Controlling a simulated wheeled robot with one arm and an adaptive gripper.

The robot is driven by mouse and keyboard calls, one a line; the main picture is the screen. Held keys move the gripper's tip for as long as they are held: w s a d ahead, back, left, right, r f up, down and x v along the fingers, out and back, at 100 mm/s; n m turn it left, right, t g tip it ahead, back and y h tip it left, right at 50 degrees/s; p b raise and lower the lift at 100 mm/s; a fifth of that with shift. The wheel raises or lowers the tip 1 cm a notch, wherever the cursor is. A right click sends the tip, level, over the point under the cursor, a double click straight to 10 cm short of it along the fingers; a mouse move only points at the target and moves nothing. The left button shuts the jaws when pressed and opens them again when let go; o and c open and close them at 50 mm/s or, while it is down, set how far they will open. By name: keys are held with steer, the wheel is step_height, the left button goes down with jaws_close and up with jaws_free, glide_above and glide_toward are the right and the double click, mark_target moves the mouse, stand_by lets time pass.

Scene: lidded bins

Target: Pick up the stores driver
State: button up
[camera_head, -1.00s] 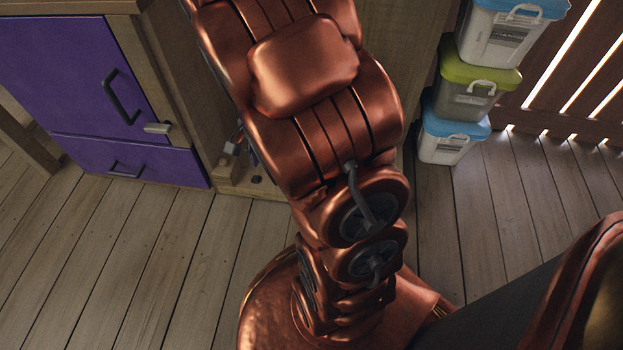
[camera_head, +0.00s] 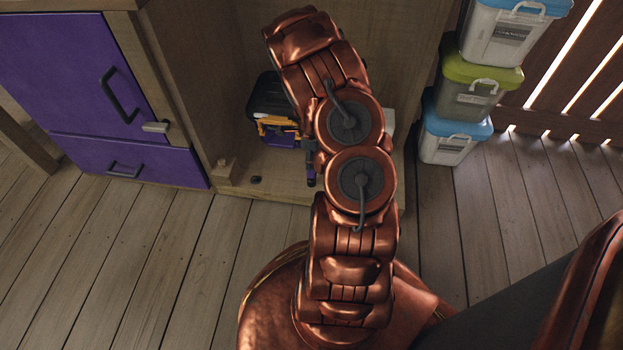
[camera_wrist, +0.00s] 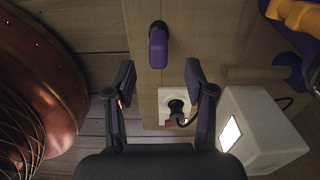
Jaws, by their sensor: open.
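In the wrist view, a purple and black handled tool (camera_wrist: 158,46), which looks like the driver, lies on the wooden shelf base near its front edge. My gripper (camera_wrist: 160,84) is open and empty. Its two dark fingers are spread to the left and right, just below the driver in the picture, and not around it. In the head view my arm hides most of this spot; a small purple and dark piece shows beside the arm, and I cannot tell whether it is the driver or a finger.
A black toolbox (camera_head: 271,97) with yellow latches stands inside the wooden bay. A white box (camera_wrist: 255,130) and a pale plate with a black fitting (camera_wrist: 178,107) are beside my gripper. A purple cabinet (camera_head: 75,75) stands left, stacked lidded bins (camera_head: 470,95) right. Front floor is clear.

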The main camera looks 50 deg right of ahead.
mark_target(312, 173)
steer(key=shift+d+f+b, duration=0.15)
steer(key=shift+f+b, duration=0.45)
steer(key=shift+f, duration=1.2)
steer(key=f+b, duration=0.1)
steer(key=f, duration=0.1)
steer(key=f+b, duration=0.2)
steer(key=f, duration=0.1)
steer(key=shift+s+a, duration=0.2)
steer(key=shift+c, duration=0.3)
steer(key=shift+r, duration=0.1)
jaws_close()
